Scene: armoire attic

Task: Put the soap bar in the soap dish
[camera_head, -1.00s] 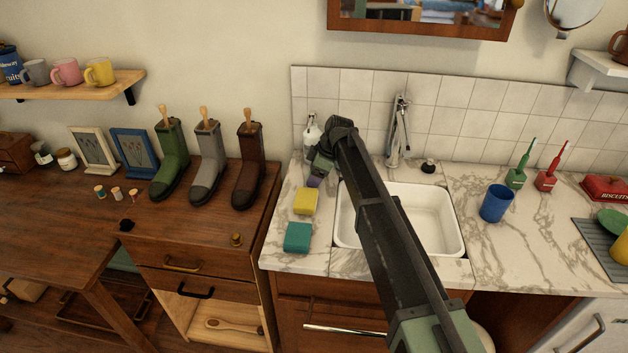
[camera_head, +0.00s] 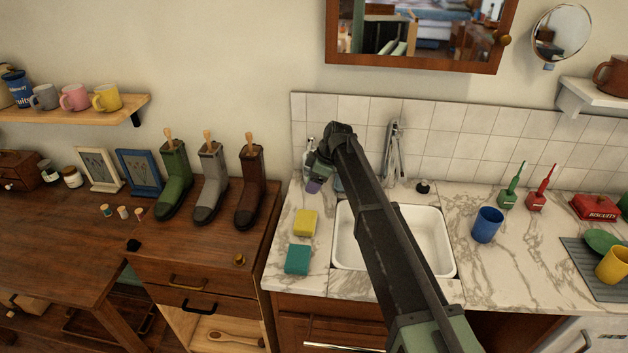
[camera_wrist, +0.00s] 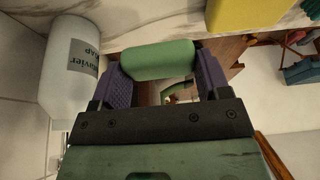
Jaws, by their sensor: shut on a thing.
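The soap bar is a rounded green block (camera_wrist: 158,61) in the wrist view. My gripper (camera_wrist: 163,72) is shut on it, with one purple finger at each end. In the head view my gripper (camera_head: 314,186) points down above the back left of the counter, beside the sink, and the bar is not visible there. I cannot make out a soap dish in either view.
A white soap bottle (camera_wrist: 70,68) stands close to my gripper against the tiles; it also shows in the head view (camera_head: 309,150). A yellow sponge (camera_head: 305,222) and a teal sponge (camera_head: 297,259) lie left of the sink (camera_head: 430,250). A blue cup (camera_head: 487,225) stands right.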

